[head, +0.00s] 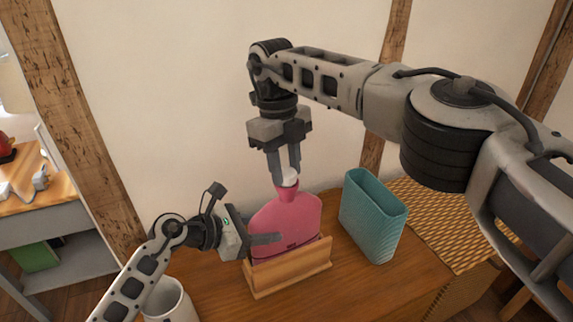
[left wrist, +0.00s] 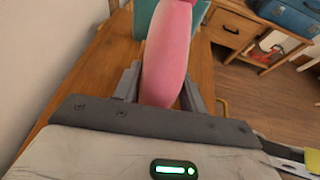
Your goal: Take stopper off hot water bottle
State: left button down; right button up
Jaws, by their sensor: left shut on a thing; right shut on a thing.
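The pink hot water bottle (head: 285,222) stands upright in a wooden holder (head: 290,274) on the wooden top. I cannot tell whether the stopper is still seated in the neck. My left gripper (head: 265,239) is shut on the bottle's body from the left. In the left wrist view the bottle (left wrist: 167,55) stands between the two fingers (left wrist: 160,88).
A teal ribbed container (head: 372,215) stands right of the bottle, near a woven mat (head: 440,222). A white mug (head: 172,303) is at the front left, beside my left arm. The wall is close behind. Some wooden top is clear in front of the teal container.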

jog(key=n, duration=0.6)
jog(key=shift+s+t+h, duration=0.1)
jog(key=shift+t+h, duration=0.2)
jog(key=shift+t, duration=0.1)
jog(key=n, duration=0.3)
jog(key=shift+n+t, duration=0.3)
jog(key=n, duration=0.5)
jog(key=shift+s+n+t, duration=0.1)
jog(key=shift+n+t, duration=0.2)
jog(key=shift+t, duration=0.1)
jog(key=n, duration=0.3)
jog(key=n+y, duration=0.1)
jog(key=n, duration=0.4)
jog(key=shift+d+t, duration=0.1)
jog(key=shift+t, duration=0.3)
jog(key=n, duration=0.2)
jog(key=shift+n+y, duration=0.3)
jog(key=shift+n, duration=0.1)
jog(key=n, duration=0.4)
jog(key=shift+d+y, duration=0.1)
jog(key=shift+y, duration=0.3)
jog(key=n, duration=0.5)
jog(key=shift+r+y, duration=0.1)
jog(key=shift+y, duration=0.2)
